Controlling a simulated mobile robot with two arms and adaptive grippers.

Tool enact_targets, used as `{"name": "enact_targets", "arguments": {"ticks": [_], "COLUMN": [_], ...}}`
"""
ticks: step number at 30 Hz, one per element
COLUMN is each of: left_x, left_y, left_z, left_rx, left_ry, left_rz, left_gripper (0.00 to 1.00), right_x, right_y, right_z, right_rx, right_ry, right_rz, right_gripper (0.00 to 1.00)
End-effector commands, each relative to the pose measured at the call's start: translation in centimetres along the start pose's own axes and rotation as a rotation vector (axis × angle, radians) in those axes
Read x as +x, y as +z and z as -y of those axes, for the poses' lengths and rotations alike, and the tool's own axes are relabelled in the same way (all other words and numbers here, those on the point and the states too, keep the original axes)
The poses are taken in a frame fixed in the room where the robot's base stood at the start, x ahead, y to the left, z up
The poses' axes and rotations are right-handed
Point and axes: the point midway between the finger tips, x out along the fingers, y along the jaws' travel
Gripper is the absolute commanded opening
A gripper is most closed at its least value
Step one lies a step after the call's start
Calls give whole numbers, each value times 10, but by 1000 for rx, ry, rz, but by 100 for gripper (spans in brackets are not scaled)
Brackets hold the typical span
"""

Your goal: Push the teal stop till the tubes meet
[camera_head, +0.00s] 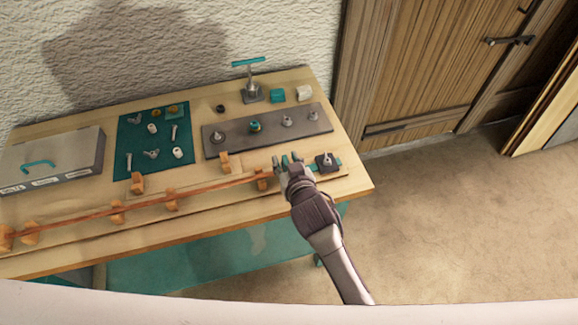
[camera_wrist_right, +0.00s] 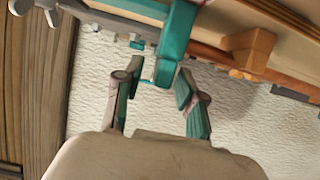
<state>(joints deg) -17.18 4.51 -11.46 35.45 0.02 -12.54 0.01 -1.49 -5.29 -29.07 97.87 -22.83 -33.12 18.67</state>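The teal stop (camera_wrist_right: 178,35) shows as an upright teal bar in the right wrist view, just beyond my right gripper (camera_wrist_right: 157,88). A copper-brown tube (camera_wrist_right: 208,52) runs right from the stop to a wooden block (camera_wrist_right: 250,48). In the head view my right gripper (camera_head: 290,159) is at the right end of the long brown tube line (camera_head: 195,193), which lies across several wooden blocks. The joint between tubes is not clear. My left gripper is out of view.
A grey clamp with a knob (camera_head: 326,161) is right of the gripper. Behind the tube line are a grey plate with posts (camera_head: 230,143), a teal mat with small hardware (camera_head: 130,140) and a grey box (camera_head: 50,160). A teal-handled stand (camera_head: 251,90) is at the back.

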Motion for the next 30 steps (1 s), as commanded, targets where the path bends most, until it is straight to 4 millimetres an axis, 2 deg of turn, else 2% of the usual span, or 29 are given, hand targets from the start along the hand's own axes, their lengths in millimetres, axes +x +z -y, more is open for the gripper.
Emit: {"name": "enact_targets", "arguments": {"ticks": [5, 12, 18, 23, 30], "left_x": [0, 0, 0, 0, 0], "left_y": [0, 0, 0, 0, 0], "left_z": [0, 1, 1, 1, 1], "left_rx": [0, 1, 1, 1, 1], "left_ry": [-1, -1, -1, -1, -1], "left_rz": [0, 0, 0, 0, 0], "left_gripper": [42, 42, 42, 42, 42], "right_x": [-25, -77, -108, -117, -118], "right_y": [1, 1, 1, 0, 0], "right_z": [1, 2, 3, 3, 3], "right_rx": [1, 1, -2, -1, -2], "right_ry": [-1, -2, -2, -2, -2], "right_rz": [2, 2, 2, 1, 1], "right_gripper": [40, 40, 40, 40, 40]}}
